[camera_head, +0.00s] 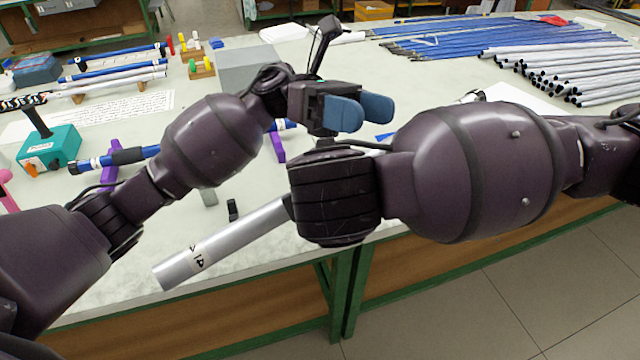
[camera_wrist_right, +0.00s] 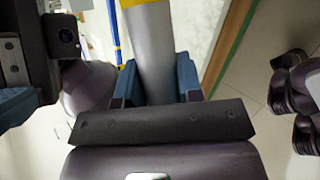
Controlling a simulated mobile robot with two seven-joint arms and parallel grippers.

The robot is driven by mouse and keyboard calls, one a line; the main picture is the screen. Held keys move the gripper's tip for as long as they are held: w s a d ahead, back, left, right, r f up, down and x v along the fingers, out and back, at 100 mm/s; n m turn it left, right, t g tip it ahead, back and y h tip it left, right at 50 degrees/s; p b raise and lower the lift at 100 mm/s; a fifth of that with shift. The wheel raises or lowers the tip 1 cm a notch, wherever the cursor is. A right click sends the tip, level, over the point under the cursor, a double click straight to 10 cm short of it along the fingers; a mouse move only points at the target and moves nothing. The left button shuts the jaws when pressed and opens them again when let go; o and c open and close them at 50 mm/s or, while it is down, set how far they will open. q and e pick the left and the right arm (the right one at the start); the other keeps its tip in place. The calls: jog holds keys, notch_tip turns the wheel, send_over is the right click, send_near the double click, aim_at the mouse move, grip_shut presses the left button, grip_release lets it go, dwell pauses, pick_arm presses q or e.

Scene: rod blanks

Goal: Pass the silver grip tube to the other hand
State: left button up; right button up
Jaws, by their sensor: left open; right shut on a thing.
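In the head view the right wrist hides these fingers and the tube's near end. My left gripper (camera_head: 362,110) is open and empty, above and beyond the right wrist, its blue fingers pointing right. A blue finger of it seems to show at the left of the wrist view.
A teal box (camera_head: 48,148) and a blue rod (camera_head: 130,157) on purple supports (camera_head: 109,160) stand at the left. Blue rods (camera_head: 470,35) and silver rods (camera_head: 575,65) lie at the back right. A small black piece (camera_head: 233,210) lies near the tube.

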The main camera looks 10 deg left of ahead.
pick_arm(q)
jog(key=s+a+f+n+t+h, duration=0.15)
jog(key=a+f+n+t, duration=0.4)
jog(key=n+t, duration=0.75)
jog(key=a+f+n+t+h, duration=0.2)
jog(key=a+f+n+t, duration=0.35)
jog(key=n+t, duration=0.75)
jog(key=s+a+f+n+t+y, duration=0.1)
jog(key=s+f+n+y, duration=0.4)
jog(key=f+n+y, duration=0.25)
jog(key=s+f+n+y, duration=0.5)
jog(key=f+n+y, duration=0.1)
jog(key=f+n, duration=0.25)
jog(key=s+a+f+n+g+y, duration=0.3)
jog(key=a+f+n, duration=0.2)
jog(key=f+n, duration=0.1)
jog(key=s+a+f+n+g+y, duration=0.3)
jog(key=a+f+n, duration=0.3)
jog(key=f, duration=0.3)
jog(key=shift+s+a+n+y, duration=0.2)
jog(key=shift+s+n+y, duration=0.5)
